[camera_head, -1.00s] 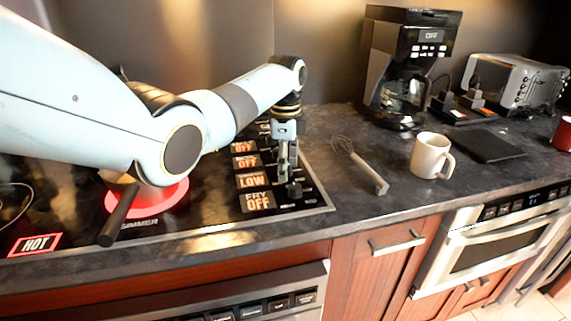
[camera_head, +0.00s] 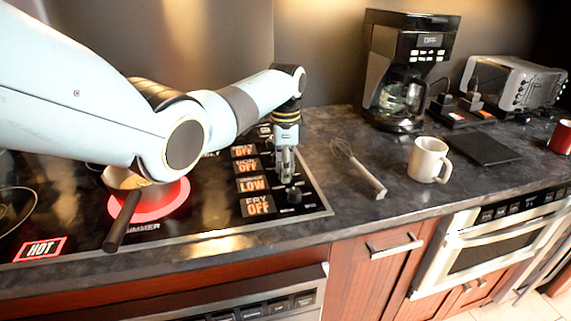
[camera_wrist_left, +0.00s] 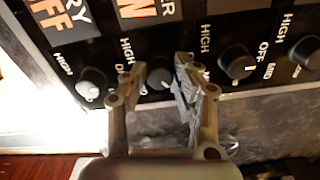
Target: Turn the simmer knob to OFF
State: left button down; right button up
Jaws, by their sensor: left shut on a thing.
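The simmer knob (camera_wrist_left: 160,73) is a dark round knob on the black stovetop's control strip. In the left wrist view it sits between the two fingers of my left gripper (camera_wrist_left: 155,85), which is shut on it. In the head view my left gripper (camera_head: 286,178) points down at the knob row, and its fingers hide most of the simmer knob. My right gripper is not in view.
The fry knob (camera_head: 293,195) stands close on the near side, with its display (camera_head: 258,206) at OFF. Another knob (camera_wrist_left: 237,63) is on the other side. A pan handle (camera_head: 122,220) overhangs the front. A whisk (camera_head: 362,172) and white mug (camera_head: 428,160) lie right.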

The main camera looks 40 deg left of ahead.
pick_arm(q)
jog(key=n+p, duration=0.1)
jog(key=n, duration=0.1)
jog(key=shift+r+n, duration=0.15)
jog(key=shift+n, duration=0.25)
jog(key=n+p, duration=0.1)
jog(key=n, duration=0.1)
jog(key=shift+n+p, duration=0.35)
jog(key=shift+n, duration=0.05)
jog(key=n+p, duration=0.1)
jog(key=n, duration=0.3)
jog(key=shift+n, duration=1.1)
jog(key=c, duration=1)
grip_release()
